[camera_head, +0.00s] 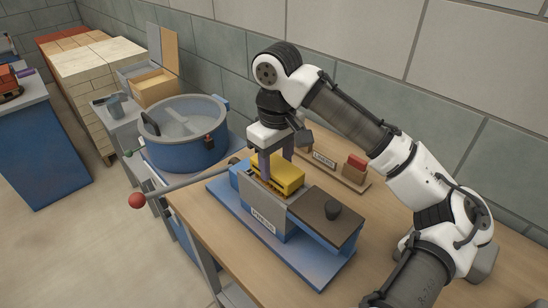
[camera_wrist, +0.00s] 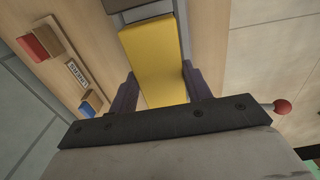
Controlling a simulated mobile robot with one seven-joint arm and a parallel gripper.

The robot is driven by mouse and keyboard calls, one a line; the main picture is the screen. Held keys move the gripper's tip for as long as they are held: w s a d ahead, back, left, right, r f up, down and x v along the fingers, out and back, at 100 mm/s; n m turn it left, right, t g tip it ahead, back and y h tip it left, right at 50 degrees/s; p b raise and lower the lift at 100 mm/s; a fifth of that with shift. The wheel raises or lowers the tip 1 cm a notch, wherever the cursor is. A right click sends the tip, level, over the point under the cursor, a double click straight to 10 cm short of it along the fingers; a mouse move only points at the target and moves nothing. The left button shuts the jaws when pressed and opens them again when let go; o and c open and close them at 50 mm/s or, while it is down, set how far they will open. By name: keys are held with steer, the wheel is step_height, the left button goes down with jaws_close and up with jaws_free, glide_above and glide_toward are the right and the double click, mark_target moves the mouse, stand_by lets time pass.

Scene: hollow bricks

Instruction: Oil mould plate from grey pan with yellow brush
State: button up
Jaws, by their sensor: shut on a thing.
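A yellow block-shaped thing (camera_head: 283,176), which I take for the yellow brush, sits between the fingers of my gripper (camera_head: 275,160). In the wrist view the yellow body (camera_wrist: 155,60) fills the space between both fingers of the gripper (camera_wrist: 161,92). My gripper is shut on it and points down. It is at the opening of the blue press (camera_head: 263,212), labelled PRESS. The mould plate under it is hidden, and I cannot tell whether they touch. I cannot pick out a grey pan for certain.
A blue mixing drum (camera_head: 186,155) stands behind left. The press's long lever ends in a red ball (camera_head: 137,201). A dark sliding cover with a knob (camera_head: 332,210) lies right of the opening. A small wooden rack (camera_head: 340,176) stands by the wall.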

steer(key=shift+s+d, duration=0.25)
steer(key=shift+s, duration=0.05)
stand_by(0.4)
steer(key=shift+w+a+p, duration=0.55)
steer(key=shift+w+a, duration=0.05)
steer(key=shift+d, duration=0.1)
steer(key=shift+s+d+p, duration=0.35)
steer(key=shift+s+d, duration=0.15)
steer(key=shift+s, duration=0.1)
steer(key=shift+w+a, duration=0.1)
stand_by(0.3)
steer(key=shift+w+a+p, duration=0.45)
steer(key=shift+w+a, duration=0.05)
